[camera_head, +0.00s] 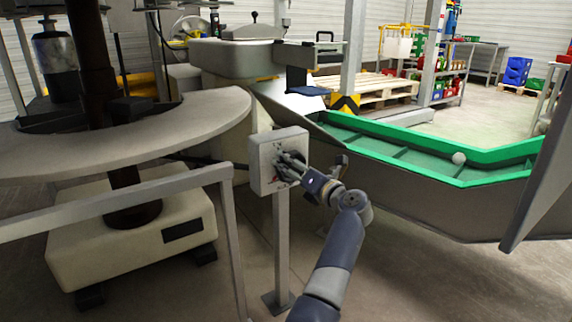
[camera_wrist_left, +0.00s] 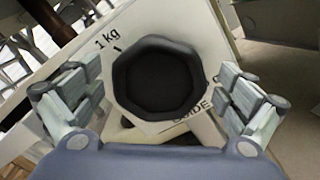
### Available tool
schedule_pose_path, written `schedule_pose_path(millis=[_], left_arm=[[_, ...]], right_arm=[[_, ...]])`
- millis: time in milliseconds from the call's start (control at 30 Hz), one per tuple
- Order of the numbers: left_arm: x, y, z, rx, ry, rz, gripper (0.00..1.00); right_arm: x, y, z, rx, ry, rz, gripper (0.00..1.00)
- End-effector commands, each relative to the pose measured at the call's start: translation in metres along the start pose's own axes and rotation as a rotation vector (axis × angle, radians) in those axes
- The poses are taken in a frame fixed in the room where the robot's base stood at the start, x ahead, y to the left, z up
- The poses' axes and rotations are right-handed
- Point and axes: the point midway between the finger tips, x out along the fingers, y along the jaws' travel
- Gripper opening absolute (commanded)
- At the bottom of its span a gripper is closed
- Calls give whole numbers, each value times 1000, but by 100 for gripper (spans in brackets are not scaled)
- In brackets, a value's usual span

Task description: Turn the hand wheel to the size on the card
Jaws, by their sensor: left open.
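The hand wheel (camera_wrist_left: 157,82), a black many-sided knob, sits on a pale plate with printed marks in the left wrist view. A "1 kg" label (camera_wrist_left: 106,40) with a short tick is at its upper left; lettering at its lower right is partly hidden. My left gripper (camera_wrist_left: 160,98) is open, its fingers on either side of the wheel with gaps visible. In the head view, my left gripper (camera_head: 287,167) is at the front of the pale box (camera_head: 261,170) on a post and largely hides the wheel. I cannot make out a size card. My right gripper is not in view.
A grey rail (camera_head: 120,197) and a large round table (camera_head: 110,150) stand left of the box. A green-lined trough (camera_head: 410,157) with a pale ball (camera_head: 459,158) lies to the right. Pallets (camera_head: 365,87) and crates are behind.

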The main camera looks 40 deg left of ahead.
Motion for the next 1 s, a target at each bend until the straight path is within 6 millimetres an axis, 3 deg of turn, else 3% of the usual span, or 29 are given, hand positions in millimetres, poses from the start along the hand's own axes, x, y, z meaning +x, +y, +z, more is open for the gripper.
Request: schedule_pose_path(millis=[367, 600, 1000], left_arm=[[2, 0, 0, 1, -1, -1, 96], [2, 0, 0, 1, -1, -1, 52], [2, 1, 2, 46, 0, -3, 52]], right_arm=[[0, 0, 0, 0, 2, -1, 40], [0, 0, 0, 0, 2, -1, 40], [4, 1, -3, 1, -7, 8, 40]])
